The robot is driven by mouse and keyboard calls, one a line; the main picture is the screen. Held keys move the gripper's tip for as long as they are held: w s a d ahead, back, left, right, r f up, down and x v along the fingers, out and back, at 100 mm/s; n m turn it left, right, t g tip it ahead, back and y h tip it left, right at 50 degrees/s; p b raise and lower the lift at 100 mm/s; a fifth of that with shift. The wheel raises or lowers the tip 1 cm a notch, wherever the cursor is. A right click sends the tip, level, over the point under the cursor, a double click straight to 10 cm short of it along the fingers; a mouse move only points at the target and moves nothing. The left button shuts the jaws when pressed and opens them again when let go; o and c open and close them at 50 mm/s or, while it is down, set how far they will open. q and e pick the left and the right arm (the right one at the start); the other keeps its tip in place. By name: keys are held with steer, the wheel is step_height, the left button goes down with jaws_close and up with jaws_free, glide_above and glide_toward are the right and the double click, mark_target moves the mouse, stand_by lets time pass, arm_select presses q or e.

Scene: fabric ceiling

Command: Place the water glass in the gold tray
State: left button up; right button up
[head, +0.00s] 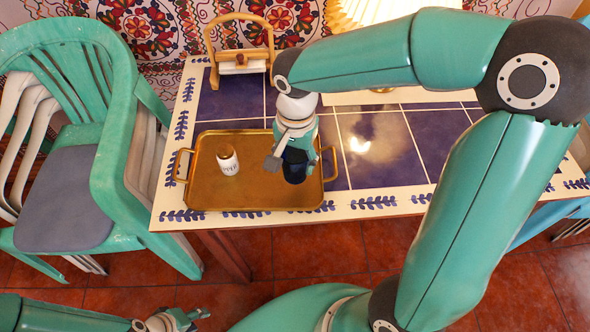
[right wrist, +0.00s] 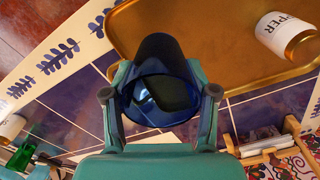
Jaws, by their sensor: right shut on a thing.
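The water glass is dark blue (head: 297,168) and stands roughly upright over the right part of the gold tray (head: 245,195). My right gripper (head: 290,140) is shut around it from above, and the fingers hide its upper part. In the right wrist view the glass (right wrist: 160,85) sits between both fingers, with the tray (right wrist: 205,60) behind it. I cannot tell whether its base touches the tray floor. My left gripper (head: 185,319) is low at the bottom left edge, away from the table, and its opening is unclear.
A white jar with a brown lid (head: 228,160) stands in the tray, left of the glass. A wooden holder (head: 241,60) is at the back left of the tiled table (head: 375,140). A lamp (head: 375,12) is at the back. A green chair (head: 110,130) stands left.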

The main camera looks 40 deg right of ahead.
mark_target(295, 172)
steer(key=shift+f, duration=2.25)
steer(key=shift+f+b, duration=0.15)
steer(key=shift+b, duration=0.2)
steer(key=o, duration=1.2)
steer(key=shift+o, duration=0.2)
step_height(295, 172, up, 12)
steer(key=p, duration=0.1)
steer(key=shift+r, duration=0.2)
